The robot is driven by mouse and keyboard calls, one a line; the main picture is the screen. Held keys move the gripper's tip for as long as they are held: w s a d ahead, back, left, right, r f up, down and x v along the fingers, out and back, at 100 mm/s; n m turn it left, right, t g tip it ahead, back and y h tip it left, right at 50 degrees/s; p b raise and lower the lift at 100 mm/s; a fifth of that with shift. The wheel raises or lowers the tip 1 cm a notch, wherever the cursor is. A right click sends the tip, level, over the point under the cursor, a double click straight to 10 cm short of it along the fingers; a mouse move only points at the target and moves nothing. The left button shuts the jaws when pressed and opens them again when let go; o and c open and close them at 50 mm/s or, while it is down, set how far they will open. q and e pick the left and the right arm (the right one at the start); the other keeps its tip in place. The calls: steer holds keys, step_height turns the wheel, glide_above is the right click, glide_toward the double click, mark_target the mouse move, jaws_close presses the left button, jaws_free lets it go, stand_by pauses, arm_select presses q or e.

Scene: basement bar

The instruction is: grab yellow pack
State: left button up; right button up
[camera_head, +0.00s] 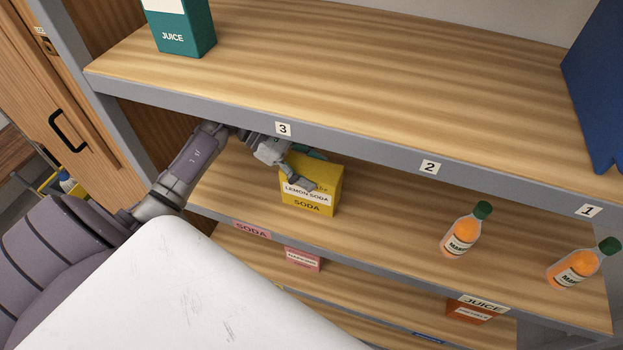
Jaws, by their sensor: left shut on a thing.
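The yellow pack (325,194), labelled lemon soda, stands on the second shelf at the middle left of the head view, below the number 3 tag. My left gripper (303,178) reaches in from the left, under the upper shelf edge, and is shut on the pack. A finger lies across the front of the pack and covers part of it. Whether the pack touches the shelf board is hard to tell. My right gripper is not in view.
The upper shelf edge (350,142) runs close above my left gripper. A teal juice carton (184,27) stands on the upper shelf, and a blue object (598,90) is at right. Two orange bottles, one nearer (461,232) and one farther right (575,269), share the pack's shelf.

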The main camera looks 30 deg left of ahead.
arm_select(q)
jaws_close()
steer(key=shift+r, duration=0.1)
